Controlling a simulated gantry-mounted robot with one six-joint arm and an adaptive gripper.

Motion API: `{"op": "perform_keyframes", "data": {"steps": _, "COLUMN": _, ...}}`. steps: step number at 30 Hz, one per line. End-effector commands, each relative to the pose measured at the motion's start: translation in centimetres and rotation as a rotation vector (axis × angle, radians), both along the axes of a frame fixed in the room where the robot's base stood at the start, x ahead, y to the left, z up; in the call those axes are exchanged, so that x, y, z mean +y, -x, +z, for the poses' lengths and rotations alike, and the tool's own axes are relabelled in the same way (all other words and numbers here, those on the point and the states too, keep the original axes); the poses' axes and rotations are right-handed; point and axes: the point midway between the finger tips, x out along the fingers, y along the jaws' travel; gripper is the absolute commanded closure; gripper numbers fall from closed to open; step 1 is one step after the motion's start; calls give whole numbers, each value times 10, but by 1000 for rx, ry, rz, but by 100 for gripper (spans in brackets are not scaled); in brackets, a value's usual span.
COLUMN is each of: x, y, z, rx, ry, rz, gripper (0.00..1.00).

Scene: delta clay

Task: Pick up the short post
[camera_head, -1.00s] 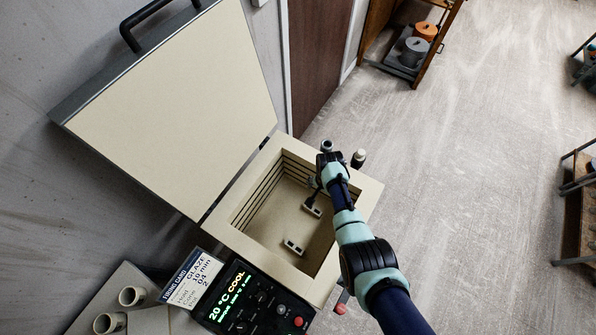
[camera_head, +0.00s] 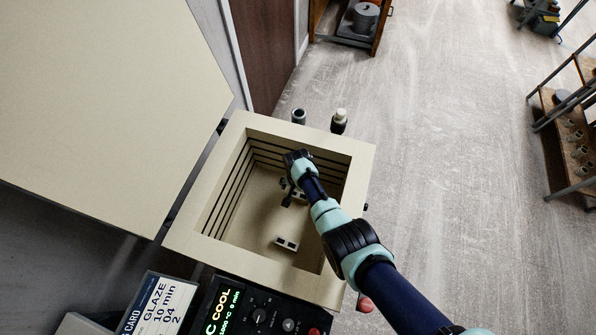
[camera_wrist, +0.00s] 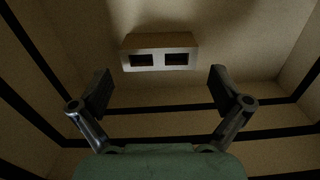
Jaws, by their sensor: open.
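One post (camera_head: 286,243) lies clear toward the near side. I cannot tell from the head view which is shorter. In the wrist view one post (camera_wrist: 160,41) lies just beyond my gripper (camera_wrist: 160,88), centred between the open fingers. The fingers are empty and apart from it.
The kiln (camera_head: 190,240) has grooved inner walls close around my gripper. Its lid (camera_head: 90,90) stands open at left. A control panel (camera_head: 262,312) and a firing card (camera_head: 158,304) are at the near side. Two small cylindrical items stand beyond the far rim.

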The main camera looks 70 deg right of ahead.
Motion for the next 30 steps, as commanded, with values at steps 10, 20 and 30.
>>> {"op": "perform_keyframes", "data": {"steps": 10, "x": -2, "y": 2, "z": -49, "rx": 0, "ry": 0, "rz": 0, "gripper": 0}}
{"op": "perform_keyframes", "data": {"steps": 20, "x": -2, "y": 2, "z": -53, "rx": 0, "ry": 0, "rz": 0, "gripper": 2}}
{"op": "perform_keyframes", "data": {"steps": 30, "x": -2, "y": 2, "z": -53, "rx": 0, "ry": 0, "rz": 0, "gripper": 45}}
